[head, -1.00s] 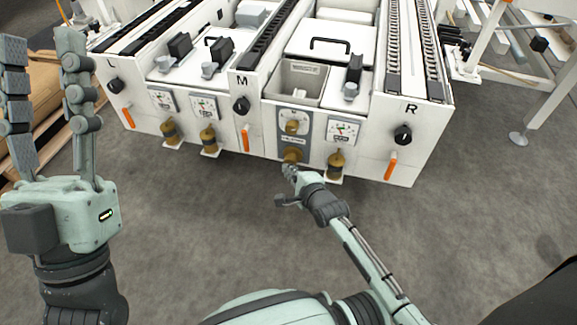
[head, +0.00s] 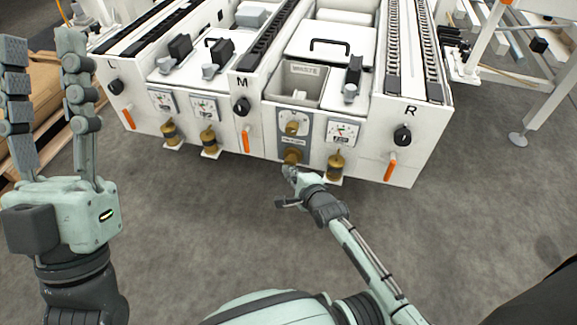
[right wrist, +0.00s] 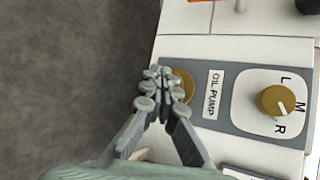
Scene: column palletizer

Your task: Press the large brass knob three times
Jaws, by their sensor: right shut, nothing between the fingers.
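The large brass knob (head: 292,157) sits low on a grey panel on the front of the white machine. In the right wrist view the knob (right wrist: 184,85) is partly hidden behind my fingers, beside an "OIL PUMP" label. My right gripper (head: 289,171) is shut and empty, its fingertips right in front of the knob. In the right wrist view the closed fingertips (right wrist: 158,75) overlap the knob's edge; I cannot tell whether they touch it. My left gripper (head: 42,45) is open and empty, raised at the left, away from the machine.
A smaller brass selector (right wrist: 277,100) marked L, M, R is on the same panel. Brass-coloured oiler cups (head: 336,163) stick out beside it. Black knobs (head: 403,135) and orange handles (head: 391,166) line the front. A waste bin (head: 300,84) is above. The grey floor (head: 200,220) is clear.

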